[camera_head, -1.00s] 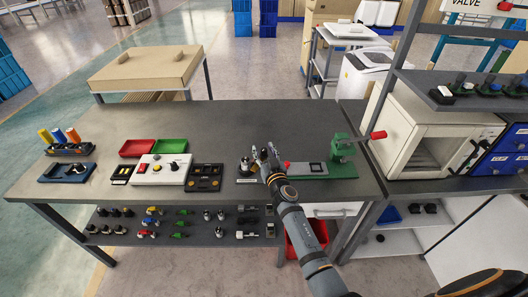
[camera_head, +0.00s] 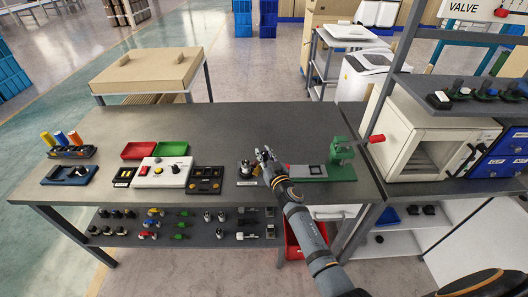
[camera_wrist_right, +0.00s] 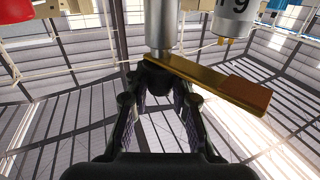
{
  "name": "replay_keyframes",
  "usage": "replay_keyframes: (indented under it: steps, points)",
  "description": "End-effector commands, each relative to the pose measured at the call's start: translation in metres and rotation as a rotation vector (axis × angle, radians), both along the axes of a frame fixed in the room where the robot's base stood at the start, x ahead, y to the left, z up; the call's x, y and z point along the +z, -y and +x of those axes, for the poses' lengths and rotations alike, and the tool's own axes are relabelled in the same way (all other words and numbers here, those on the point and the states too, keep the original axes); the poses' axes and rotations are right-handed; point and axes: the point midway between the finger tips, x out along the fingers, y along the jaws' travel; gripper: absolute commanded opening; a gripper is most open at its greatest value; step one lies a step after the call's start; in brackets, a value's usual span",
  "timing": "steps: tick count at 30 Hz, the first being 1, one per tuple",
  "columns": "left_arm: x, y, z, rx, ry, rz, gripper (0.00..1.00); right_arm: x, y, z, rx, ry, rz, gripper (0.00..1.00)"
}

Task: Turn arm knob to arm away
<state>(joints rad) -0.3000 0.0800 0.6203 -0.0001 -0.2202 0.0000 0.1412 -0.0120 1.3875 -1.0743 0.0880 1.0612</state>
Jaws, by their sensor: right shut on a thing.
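In the right wrist view my gripper (camera_wrist_right: 158,72) closes at the foot of a metal post (camera_wrist_right: 161,25), where a brass-coloured lever (camera_wrist_right: 225,87) sticks out to the right. The fingertips partly hide the gripped part. My left gripper is out of view.
A green device (camera_head: 342,162) and grey-screened unit (camera_head: 308,171) stand right of the gripper. A black tray (camera_head: 205,180), red bin (camera_head: 138,150) and green bin (camera_head: 171,147) lie left. The bench behind is clear.

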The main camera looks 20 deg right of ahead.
Motion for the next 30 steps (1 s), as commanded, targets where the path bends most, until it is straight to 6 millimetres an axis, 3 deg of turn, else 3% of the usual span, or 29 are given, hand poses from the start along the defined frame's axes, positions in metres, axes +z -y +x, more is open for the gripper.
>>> replay_keyframes:
  steps: [7, 12, 30]
  points:
    - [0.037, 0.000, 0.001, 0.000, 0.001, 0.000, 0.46, 0.007, 0.002, 0.000, 0.147, -0.005, -0.003, 0.00]
    - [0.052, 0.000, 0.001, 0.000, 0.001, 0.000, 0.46, 0.004, 0.002, 0.000, 0.264, -0.003, -0.001, 0.00]
    - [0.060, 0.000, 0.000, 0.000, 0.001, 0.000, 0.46, -0.001, 0.000, 0.000, 0.442, -0.002, 0.000, 0.00]
